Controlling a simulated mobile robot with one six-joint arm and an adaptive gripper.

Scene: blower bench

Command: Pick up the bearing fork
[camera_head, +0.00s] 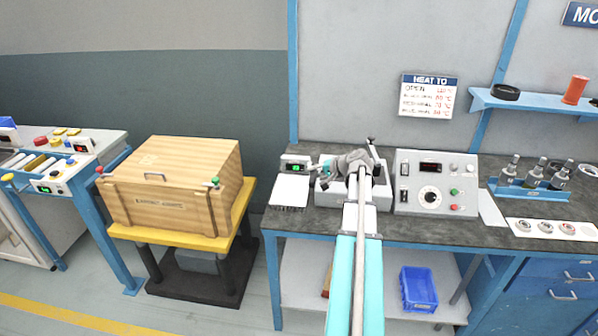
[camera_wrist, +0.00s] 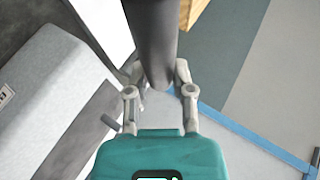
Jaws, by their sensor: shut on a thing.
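In the wrist view, my gripper (camera_wrist: 158,80) is shut on a thick dark grey bar (camera_wrist: 155,35), which I take to be the bearing fork. The bar runs from the top edge of that view down between the two grey fingers. Its far end is out of frame. In the head view, my gripper (camera_head: 322,177) is over the back left of the workbench, near the white display box and the pale sheet. The fork cannot be made out there. I cannot tell whether it touches anything below.
A white control box (camera_head: 436,183) stands right of my arm. A small display box (camera_head: 295,163) and a pale sheet (camera_head: 290,191) lie left. A wooden crate (camera_head: 172,180) stands on a yellow-topped stand farther left.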

